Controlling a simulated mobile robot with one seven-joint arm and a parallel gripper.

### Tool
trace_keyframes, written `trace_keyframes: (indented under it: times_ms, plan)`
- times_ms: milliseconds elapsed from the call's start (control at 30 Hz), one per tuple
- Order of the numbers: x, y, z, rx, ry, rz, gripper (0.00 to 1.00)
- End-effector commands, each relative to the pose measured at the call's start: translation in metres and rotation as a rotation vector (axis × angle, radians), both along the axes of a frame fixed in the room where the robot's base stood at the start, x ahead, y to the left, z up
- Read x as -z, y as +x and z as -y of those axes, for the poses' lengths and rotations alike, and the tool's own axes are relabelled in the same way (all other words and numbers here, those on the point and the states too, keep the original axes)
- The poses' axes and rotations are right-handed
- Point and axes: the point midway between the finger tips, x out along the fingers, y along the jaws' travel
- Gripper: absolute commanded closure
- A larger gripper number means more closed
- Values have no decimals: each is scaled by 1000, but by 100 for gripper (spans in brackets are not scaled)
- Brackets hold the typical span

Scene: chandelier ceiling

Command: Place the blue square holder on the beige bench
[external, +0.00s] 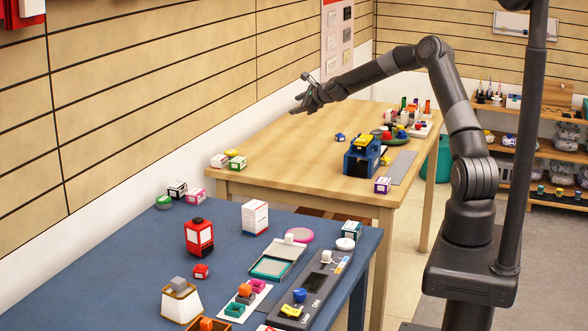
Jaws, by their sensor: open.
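The beige bench (290,155) is the light wooden table in the middle of the external view, behind the blue table. A blue block-shaped thing (359,163) with a yellow piece on top stands near its front right part; it may be the blue square holder, but I cannot tell for sure. A much smaller blue item (340,137) lies to its left and farther back. My gripper (300,105) is open, raised above the back left part of the bench near the wall. I see nothing held in it. It is apart from both blue things.
A blue table (130,262) in front carries a red lantern-like item (199,237), a white box (255,218), a teal-edged tray (277,261) and a dark panel (314,290). Small boxes (237,163) sit at the bench's left corner. The bench's middle left is clear.

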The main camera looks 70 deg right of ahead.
Motion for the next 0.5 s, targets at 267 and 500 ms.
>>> trace_keyframes:
  times_ms: [267, 500]
  plan:
    - [-57, -12, -165, -460, -418, -240, 48]
    - [-91, -67, -272, -797, -756, -410, 48]
